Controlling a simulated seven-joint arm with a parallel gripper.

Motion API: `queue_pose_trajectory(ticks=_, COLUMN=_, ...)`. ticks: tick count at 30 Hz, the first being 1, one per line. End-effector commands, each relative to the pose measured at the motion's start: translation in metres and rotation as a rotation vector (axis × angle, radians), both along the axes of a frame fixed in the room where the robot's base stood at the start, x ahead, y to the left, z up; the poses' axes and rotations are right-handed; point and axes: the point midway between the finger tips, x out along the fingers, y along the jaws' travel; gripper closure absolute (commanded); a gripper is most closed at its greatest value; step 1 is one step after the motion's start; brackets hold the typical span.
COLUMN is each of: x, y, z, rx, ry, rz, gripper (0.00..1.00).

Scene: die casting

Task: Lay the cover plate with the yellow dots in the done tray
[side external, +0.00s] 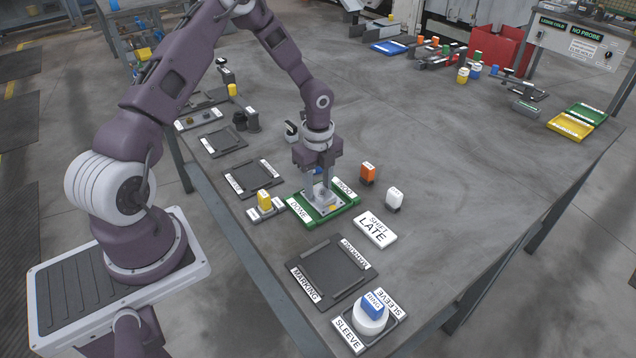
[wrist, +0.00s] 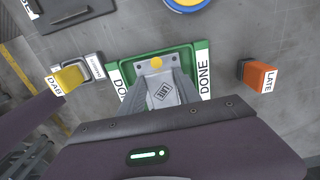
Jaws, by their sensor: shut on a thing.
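The cover plate (side external: 333,208) is a grey plate with a raised middle; a yellow dot shows at its edge. I cannot tell whether the plate rests on the tray floor. My fingers hide part of it.
A yellow-topped dabber (side external: 264,200) stands left of the tray. The dark marking tray (side external: 331,270) and sleeve stand (side external: 369,318) are nearer. Bare table lies farther right.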

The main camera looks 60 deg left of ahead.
Motion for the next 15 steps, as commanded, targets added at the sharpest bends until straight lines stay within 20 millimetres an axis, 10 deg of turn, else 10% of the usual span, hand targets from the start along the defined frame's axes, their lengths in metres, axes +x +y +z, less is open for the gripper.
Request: queue_pose_trajectory(ticks=15, x=0.0001, y=0.0, z=-0.0065, rx=0.0, ry=0.0, rz=0.0, gripper=1.0)
